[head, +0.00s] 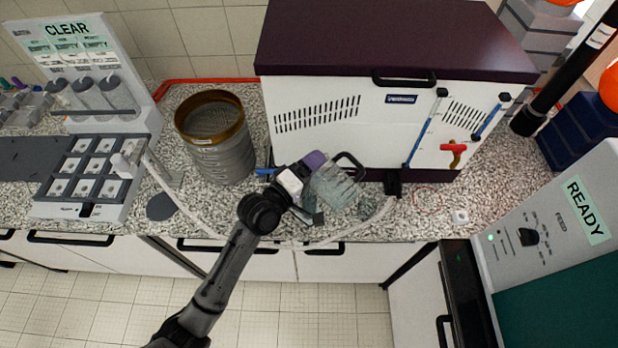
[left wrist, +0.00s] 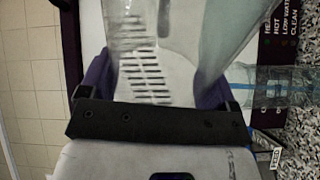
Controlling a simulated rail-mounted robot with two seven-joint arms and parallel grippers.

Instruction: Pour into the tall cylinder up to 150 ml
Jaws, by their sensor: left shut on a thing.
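My left gripper (head: 314,172), with purple fingers, is shut on a clear jug (head: 337,188) in front of the white cabinet, near the counter's front edge. A black loop like a handle shows at the jug's upper right. In the left wrist view the clear jug (left wrist: 140,40) fills the space between the purple fingers. I cannot tell its contents or exact tilt. Another clear vessel (left wrist: 278,85), possibly the tall cylinder, shows at the right of the left wrist view, apart from the fingers. In the head view it is hard to make out. My right gripper is not in view.
A stack of round sieves (head: 218,145) stands left of the white cabinet (head: 330,130) with a dark red top. A pale hose (head: 205,226) runs along the counter front. A grey panel marked READY (head: 560,235) stands at right, and a CLEAR rack (head: 120,70) at left.

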